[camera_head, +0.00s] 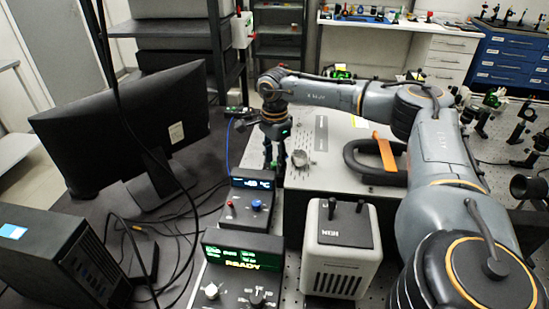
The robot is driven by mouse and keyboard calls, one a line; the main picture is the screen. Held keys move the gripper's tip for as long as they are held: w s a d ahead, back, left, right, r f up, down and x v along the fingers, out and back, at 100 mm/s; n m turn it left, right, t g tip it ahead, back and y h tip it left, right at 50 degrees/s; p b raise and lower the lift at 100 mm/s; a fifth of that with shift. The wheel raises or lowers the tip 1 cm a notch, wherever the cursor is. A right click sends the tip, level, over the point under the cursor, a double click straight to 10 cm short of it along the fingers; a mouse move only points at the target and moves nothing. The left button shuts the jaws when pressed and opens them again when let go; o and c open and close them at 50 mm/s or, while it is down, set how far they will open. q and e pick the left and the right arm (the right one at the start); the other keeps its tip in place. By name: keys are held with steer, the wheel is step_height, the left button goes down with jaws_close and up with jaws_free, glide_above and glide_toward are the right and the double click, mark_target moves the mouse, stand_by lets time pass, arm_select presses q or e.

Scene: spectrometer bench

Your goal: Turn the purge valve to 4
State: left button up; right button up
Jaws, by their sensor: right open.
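A grey round knob (300,158) sits on the pale perforated top of the instrument (340,140); it may be the purge valve, but no numbers can be read at this size. My right gripper (274,163) reaches over from the right and points down just left of this knob, apart from it. A black control box (257,298) in front has a green READY display and two knobs. A smaller box (247,203) behind it has a red and a blue knob. My left gripper is not in view.
A monitor (120,130) and a computer case (60,260) stand on the left among loose cables. A pale box (340,250) stands at the front centre.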

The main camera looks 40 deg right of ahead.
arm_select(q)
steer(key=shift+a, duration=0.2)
arm_select(e)
jaws_close()
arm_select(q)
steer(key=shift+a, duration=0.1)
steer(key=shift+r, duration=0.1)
arm_select(e)
steer(key=shift+m, duration=0.4)
steer(key=m+p, duration=0.1)
steer(key=m, duration=0.2)
steer(key=shift+m, duration=0.4)
steer(key=m+p, duration=0.1)
steer(key=m, duration=0.4)
steer(key=shift+m, duration=0.3)
steer(key=m+p, duration=0.1)
steer(key=m, duration=0.6)
arm_select(q)
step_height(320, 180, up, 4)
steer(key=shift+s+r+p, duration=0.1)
steer(key=shift+p, duration=0.55)
arm_select(e)
steer(key=m, duration=0.6)
steer(key=shift+m, duration=0.3)
